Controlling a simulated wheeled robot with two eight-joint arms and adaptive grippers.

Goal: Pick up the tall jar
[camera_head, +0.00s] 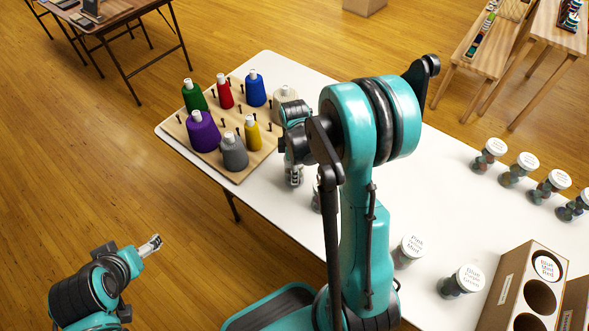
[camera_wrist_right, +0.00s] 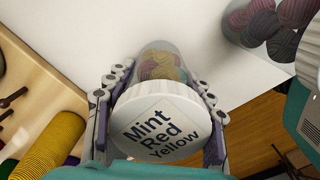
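A clear jar (camera_wrist_right: 160,62) with a white lid reading "Mint Red Yellow" stands between the fingers of my right gripper (camera_wrist_right: 162,95) in the right wrist view. The fingers lie along both sides of the lid; I cannot tell whether they press on the jar. Balls of pink, yellow and green show inside it. In the head view the jar (camera_head: 293,177) is mostly hidden beneath my right gripper (camera_head: 290,165), near the white table's edge. My left gripper (camera_head: 152,244) is over the floor at lower left, clear of the table; its opening is too small to judge.
A pegboard (camera_head: 180,128) with several coloured thread cones lies to the left of the jar. Other lidded jars, including one (camera_head: 408,250) near the front edge and one (camera_head: 461,282) by a cardboard holder (camera_head: 510,290), stand rightward. My right arm hides the table's middle.

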